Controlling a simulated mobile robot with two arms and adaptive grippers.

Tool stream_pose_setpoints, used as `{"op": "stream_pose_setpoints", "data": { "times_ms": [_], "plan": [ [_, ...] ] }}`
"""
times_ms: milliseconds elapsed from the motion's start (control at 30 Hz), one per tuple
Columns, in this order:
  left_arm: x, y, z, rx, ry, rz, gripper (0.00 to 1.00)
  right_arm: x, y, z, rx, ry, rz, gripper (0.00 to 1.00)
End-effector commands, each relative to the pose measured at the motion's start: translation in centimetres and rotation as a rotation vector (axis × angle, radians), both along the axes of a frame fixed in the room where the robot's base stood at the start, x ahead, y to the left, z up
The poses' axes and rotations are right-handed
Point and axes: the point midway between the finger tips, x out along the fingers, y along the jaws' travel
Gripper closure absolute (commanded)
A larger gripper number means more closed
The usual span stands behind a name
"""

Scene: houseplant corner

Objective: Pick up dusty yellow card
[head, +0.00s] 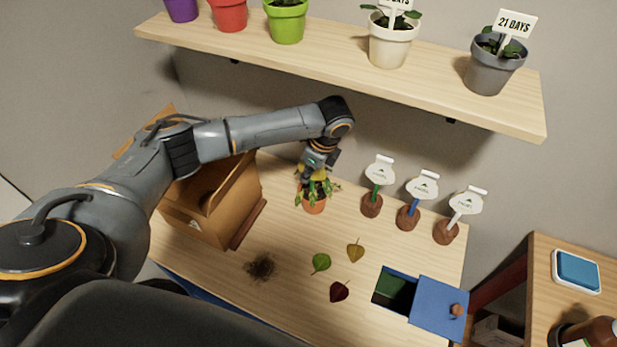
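I cannot make out a clear yellow card in the head view. My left gripper (316,172) reaches down over a small plant (326,190) in an orange pot (314,206) on the table. Yellowish patches show among the green leaves under the gripper, too small to tell apart. The fingertips are partly lost against the plant, so whether they are open or shut on something does not show. A yellow leaf (355,249) lies flat on the table, away from the gripper. My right gripper is out of view.
A brown wooden box (212,202) stands left of the pot. Green (321,262) and dark red (340,291) leaves and a dark soil pile (260,267) lie in front. Several white-tagged stands are at right, near a blue-lidded opening (440,308). A shelf (330,62) with pots hangs above.

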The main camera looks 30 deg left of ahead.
Motion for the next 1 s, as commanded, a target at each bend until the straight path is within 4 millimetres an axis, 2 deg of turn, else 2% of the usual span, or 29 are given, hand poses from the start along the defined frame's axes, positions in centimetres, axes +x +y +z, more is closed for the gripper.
{"op": "stream_pose_setpoints", "data": {
  "times_ms": [300, 567, 1000],
  "plan": [
    [0.0, 0.0, 5.7, -0.002, -0.005, -0.001, 1.00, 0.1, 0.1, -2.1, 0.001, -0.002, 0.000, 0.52],
    [-4.8, -0.3, 5.4, -0.001, -0.001, -0.002, 1.00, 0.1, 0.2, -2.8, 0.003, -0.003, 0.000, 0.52],
    [-15.4, -0.8, 5.5, 0.001, -0.002, -0.004, 1.00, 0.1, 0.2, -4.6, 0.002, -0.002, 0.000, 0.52]
  ]
}}
